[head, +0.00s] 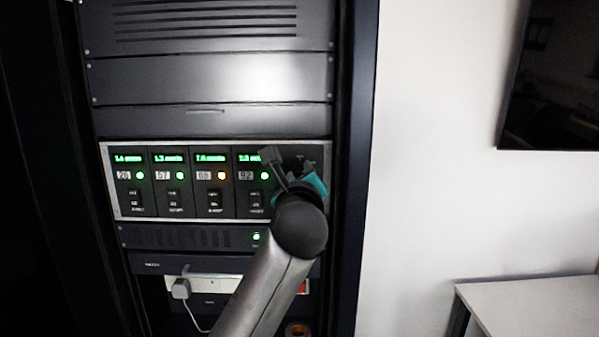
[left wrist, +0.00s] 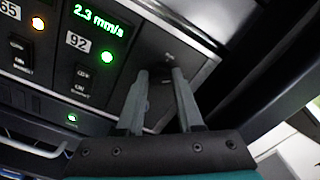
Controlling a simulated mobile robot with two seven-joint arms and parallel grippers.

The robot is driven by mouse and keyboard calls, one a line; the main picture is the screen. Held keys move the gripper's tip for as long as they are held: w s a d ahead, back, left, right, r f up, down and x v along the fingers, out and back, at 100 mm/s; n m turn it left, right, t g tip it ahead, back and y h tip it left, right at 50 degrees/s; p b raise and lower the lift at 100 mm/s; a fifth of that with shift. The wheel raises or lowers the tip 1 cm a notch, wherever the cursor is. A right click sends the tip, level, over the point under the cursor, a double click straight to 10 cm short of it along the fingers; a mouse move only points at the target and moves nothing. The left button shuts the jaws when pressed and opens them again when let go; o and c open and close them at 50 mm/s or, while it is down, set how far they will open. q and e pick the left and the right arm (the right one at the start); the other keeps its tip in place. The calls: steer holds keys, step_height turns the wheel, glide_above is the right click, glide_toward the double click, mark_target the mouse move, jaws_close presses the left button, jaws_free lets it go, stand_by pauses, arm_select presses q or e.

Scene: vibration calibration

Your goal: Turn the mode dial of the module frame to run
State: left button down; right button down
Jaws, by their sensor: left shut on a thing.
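The module frame (head: 222,217) is a silver-edged panel in the dark rack, with several modules showing green readouts. My left gripper (head: 285,168) is at its right end, in front of the plain panel there, and hides most of that panel in the head view. In the left wrist view the left gripper (left wrist: 160,76) has its two fingers against that panel, shut on the dark mode dial (left wrist: 159,92) between them. The dial is mostly hidden and its setting cannot be read. My right gripper is in neither view.
One module has an amber light (head: 222,176); the others show green. Below are a slim unit (head: 190,238) with a green light and a white plug (head: 181,289) with a cable. A white table (head: 535,305) and dark screen (head: 555,80) are to the right.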

arm_select(q)
steer(key=shift+n+p, duration=0.7)
steer(key=shift+n, duration=0.4)
steer(key=n+p, duration=0.1)
steer(key=n, duration=0.1)
steer(key=shift+n, duration=0.4)
steer(key=n, duration=0.2)
steer(key=shift+f+n+p, duration=0.1)
steer(key=shift+n+p, duration=0.2)
steer(key=shift+p, duration=0.1)
steer(key=shift+n, duration=1.6)
steer(key=c, duration=0.6)
jaws_free()
steer(key=shift+o, duration=0.2)
steer(key=shift+a+p, duration=0.1)
steer(key=shift+p, duration=0.25)
